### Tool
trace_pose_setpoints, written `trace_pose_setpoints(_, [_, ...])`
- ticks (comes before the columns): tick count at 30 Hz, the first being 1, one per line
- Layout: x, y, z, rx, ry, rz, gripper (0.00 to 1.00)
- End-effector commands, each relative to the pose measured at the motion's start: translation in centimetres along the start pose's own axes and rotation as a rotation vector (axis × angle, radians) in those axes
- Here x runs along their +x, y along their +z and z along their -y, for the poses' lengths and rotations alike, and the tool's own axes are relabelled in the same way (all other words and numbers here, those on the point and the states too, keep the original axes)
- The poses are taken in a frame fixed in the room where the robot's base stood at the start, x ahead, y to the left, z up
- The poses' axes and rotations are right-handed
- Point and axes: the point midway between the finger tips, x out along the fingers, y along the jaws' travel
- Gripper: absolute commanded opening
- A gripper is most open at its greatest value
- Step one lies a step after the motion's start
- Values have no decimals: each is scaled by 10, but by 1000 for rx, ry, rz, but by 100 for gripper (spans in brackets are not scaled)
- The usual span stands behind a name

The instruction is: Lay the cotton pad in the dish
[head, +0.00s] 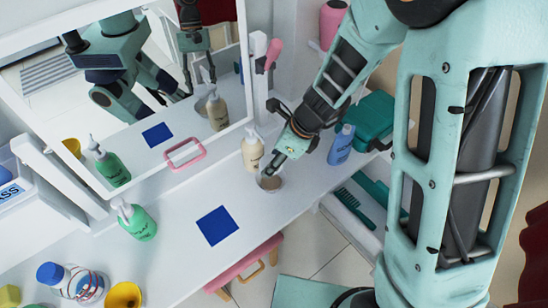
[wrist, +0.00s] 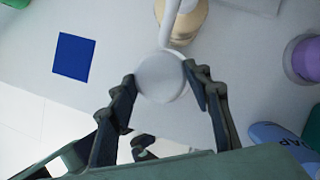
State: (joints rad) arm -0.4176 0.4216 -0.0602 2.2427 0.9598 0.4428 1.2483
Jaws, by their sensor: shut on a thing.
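A round white disc, which looks like the cotton pad (wrist: 162,77), sits between the fingertips of my gripper (wrist: 160,86) in the wrist view. My gripper is shut on it. In the head view my gripper (head: 272,172) points down over the white counter, in front of a cream pump bottle, and the pad (head: 269,183) shows as a small greyish round shape at its tip. I cannot tell its exact height above the counter. I cannot tell for certain which thing is the dish; a yellow bowl (head: 123,297) stands at the lower left.
The cream bottle (head: 252,152) stands close behind my gripper, and a blue bottle (head: 341,145) to its right. A blue square (head: 217,226) lies on the clear middle counter. A green pump bottle (head: 138,221) and a pink rounded frame (head: 185,153) are left, near the mirror.

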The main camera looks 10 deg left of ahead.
Motion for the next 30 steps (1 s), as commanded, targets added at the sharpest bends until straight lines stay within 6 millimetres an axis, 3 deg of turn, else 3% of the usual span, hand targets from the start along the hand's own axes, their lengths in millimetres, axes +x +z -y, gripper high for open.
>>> trace_pose_setpoints(16, [53,-22,0,-2,1,0,37])
trace_pose_setpoints(30, [59,-24,0,-2,1,0,37])
